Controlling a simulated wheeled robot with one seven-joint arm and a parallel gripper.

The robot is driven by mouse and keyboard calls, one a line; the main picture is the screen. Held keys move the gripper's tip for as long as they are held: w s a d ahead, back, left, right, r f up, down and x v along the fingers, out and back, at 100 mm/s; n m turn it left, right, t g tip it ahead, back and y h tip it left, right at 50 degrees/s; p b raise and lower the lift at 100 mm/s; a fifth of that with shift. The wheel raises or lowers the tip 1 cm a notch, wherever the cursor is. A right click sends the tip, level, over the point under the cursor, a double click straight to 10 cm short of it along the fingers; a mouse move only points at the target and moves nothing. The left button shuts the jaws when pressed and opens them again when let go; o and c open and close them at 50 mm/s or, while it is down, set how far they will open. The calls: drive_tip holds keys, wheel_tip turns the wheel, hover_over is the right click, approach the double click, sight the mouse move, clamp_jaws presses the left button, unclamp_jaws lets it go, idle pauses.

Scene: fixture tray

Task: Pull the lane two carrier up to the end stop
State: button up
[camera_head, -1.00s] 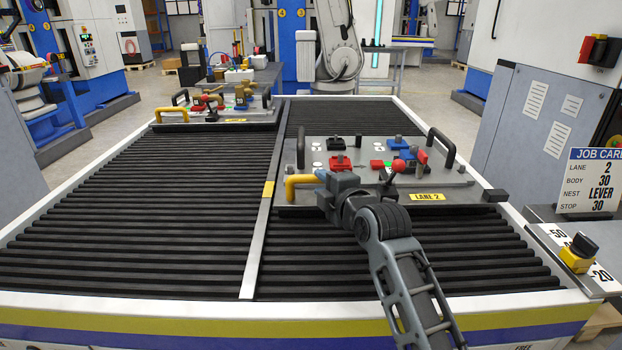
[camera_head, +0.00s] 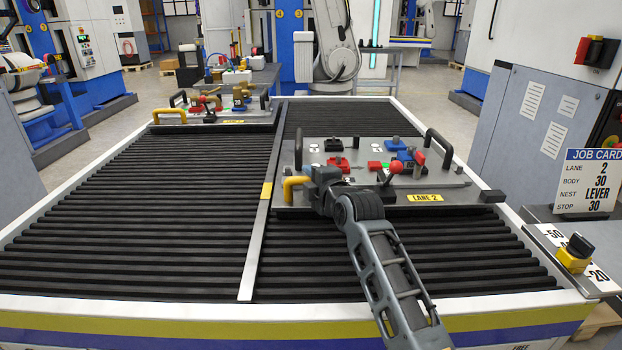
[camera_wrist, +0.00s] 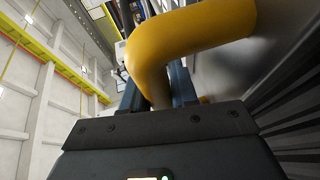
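The lane two carrier (camera_head: 345,200) is a grey plate with a "LANE 2" label, lying on the right-hand rollers. A bent yellow handle (camera_head: 292,186) stands at its near left corner. My gripper (camera_head: 312,186) is at that handle, reaching from the right. In the wrist view the yellow handle (camera_wrist: 190,38) passes between my gripper's two fingers (camera_wrist: 157,90). They sit close on both sides with no clear gap, and the handle hides part of them. A black bar (camera_head: 492,196) shows at the carrier's right edge; I cannot tell whether it is the end stop.
The carrier bears black handles (camera_head: 439,148), red and blue blocks and a red-knobbed lever (camera_head: 420,158). A metal divider (camera_head: 257,235) runs along its left. Another carrier (camera_head: 210,118) stands far left. The near rollers (camera_head: 400,265) are bare. A job card (camera_head: 590,180) stands at right.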

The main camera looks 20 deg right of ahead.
clamp_jaws()
drive_tip(key=shift+s, duration=0.1)
drive_tip(key=s+a+p, duration=0.1)
drive_tip(key=s+p, duration=0.1)
drive_tip(key=s, duration=0.3)
drive_tip(key=s+a+p, duration=0.2)
drive_tip(key=s, duration=0.4)
drive_tip(key=s+a+p, duration=0.2)
drive_tip(key=s, duration=0.3)
drive_tip(key=shift+s+a, duration=0.2)
drive_tip(key=shift+s, duration=0.05)
drive_tip(key=shift+s+a+f, duration=0.1)
drive_tip(key=shift+s+a, duration=0.05)
drive_tip(key=shift+s, duration=0.2)
drive_tip(key=shift+o, duration=1.9)
unclamp_jaws()
drive_tip(key=s+r, duration=0.1)
drive_tip(key=s, duration=0.6)
drive_tip(key=shift+s+d+r+b, duration=0.25)
drive_tip(key=shift+s+d+b, duration=0.1)
drive_tip(key=shift+s+b, duration=0.1)
